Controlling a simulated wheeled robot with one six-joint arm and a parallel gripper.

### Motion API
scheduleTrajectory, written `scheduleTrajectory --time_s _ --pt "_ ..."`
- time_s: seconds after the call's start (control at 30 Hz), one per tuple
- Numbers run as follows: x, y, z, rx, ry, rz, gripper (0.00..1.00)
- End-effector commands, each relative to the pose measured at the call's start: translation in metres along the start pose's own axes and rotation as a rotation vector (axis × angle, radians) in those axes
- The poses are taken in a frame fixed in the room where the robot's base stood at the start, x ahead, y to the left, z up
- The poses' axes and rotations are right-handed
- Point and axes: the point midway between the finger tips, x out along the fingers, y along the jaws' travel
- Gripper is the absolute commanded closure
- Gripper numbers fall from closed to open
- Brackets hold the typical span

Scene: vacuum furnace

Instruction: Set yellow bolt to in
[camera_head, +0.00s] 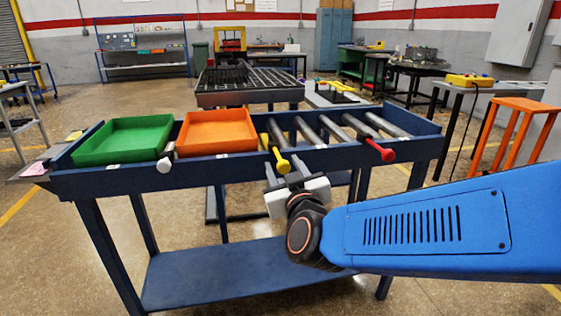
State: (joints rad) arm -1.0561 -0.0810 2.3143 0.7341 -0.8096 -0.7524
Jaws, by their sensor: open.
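The yellow bolt (282,165) has a round knob standing in front of the front rail of the blue roller table (350,160), with a short yellow part behind it at the rail's top edge. My gripper (286,171) is at the front of the table, its two grey fingers pointing toward the rail. The fingers appear on either side of the yellow knob or just below it. They are open, and I cannot tell whether they touch it. My blue arm reaches in from the right.
A red bolt (380,151) sticks out of the same rail to the right, and a white bolt (164,164) to the left. A green tray (124,141) and an orange tray (217,132) sit on the table's left half. Bare rollers (333,129) lie to the right.

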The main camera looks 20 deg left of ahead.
Motion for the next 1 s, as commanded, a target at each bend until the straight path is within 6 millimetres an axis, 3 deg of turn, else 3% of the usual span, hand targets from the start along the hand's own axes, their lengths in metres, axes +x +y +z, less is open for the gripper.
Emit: scheduleTrajectory --time_s 0.1,0.3,0.63,0.67,0.83,1.0 --pt "0.017 0.000 0.000 -0.001 -0.001 0.001 0.55" --pt "0.032 0.000 0.000 -0.001 0.001 0.000 0.55" --pt "0.035 0.000 0.000 0.000 0.001 -0.001 0.55" --pt "0.035 0.000 0.000 0.000 0.001 -0.001 0.58" --pt "0.035 0.000 0.000 0.000 0.001 0.000 0.98" --pt "0.036 0.000 0.000 0.000 0.000 0.000 1.00"
